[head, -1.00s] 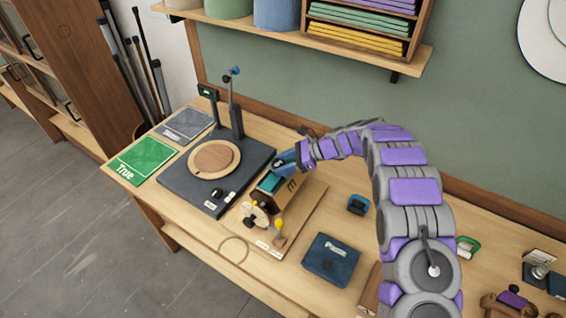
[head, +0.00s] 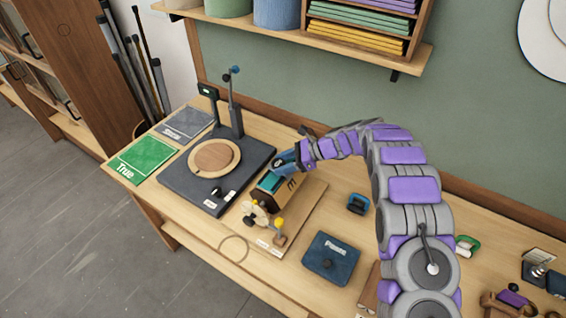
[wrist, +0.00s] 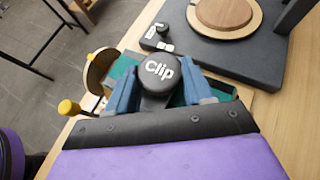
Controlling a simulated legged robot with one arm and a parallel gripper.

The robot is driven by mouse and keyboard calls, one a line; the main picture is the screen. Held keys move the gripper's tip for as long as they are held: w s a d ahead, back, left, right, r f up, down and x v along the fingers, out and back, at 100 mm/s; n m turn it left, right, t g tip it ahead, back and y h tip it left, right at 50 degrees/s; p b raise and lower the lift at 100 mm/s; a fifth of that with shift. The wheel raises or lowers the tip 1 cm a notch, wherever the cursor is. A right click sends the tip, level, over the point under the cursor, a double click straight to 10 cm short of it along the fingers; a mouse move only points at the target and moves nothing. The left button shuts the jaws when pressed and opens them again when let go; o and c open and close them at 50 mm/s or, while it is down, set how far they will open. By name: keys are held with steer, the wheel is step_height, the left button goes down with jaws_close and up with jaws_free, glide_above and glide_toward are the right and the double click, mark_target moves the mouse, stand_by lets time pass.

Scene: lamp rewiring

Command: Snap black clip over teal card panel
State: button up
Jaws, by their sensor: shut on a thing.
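My gripper (wrist: 160,92) is shut on the black clip (wrist: 162,72), whose round top reads "Clip" in the wrist view. The clip sits between the two blue fingers, over the teal card panel (wrist: 195,92). In the head view the teal panel (head: 270,182) shows as a strip on top of the wooden block fixture, and my gripper (head: 284,163) is at its back end. The clip is hidden by my fingers in the head view. I cannot tell whether the clip touches or grips the panel.
A dark base with a round wooden disc (head: 214,158) and an upright post stands left of the fixture. A wooden wheel (head: 255,213) and yellow-topped pegs are at the fixture's front. A dark blue square pad (head: 331,257) and a small blue item (head: 358,203) lie to the right.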

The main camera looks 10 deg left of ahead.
steer(key=shift+s+d+f+p, duration=0.15)
steer(key=shift+f+p, duration=0.2)
steer(key=shift+f, duration=0.5)
stand_by(2.3)
steer(key=o, duration=1.5)
steer(key=shift+c, duration=0.2)
steer(key=shift+r, duration=0.2)
steer(key=shift+r+p, duration=2.3)
steer(key=shift+r, duration=1.7)
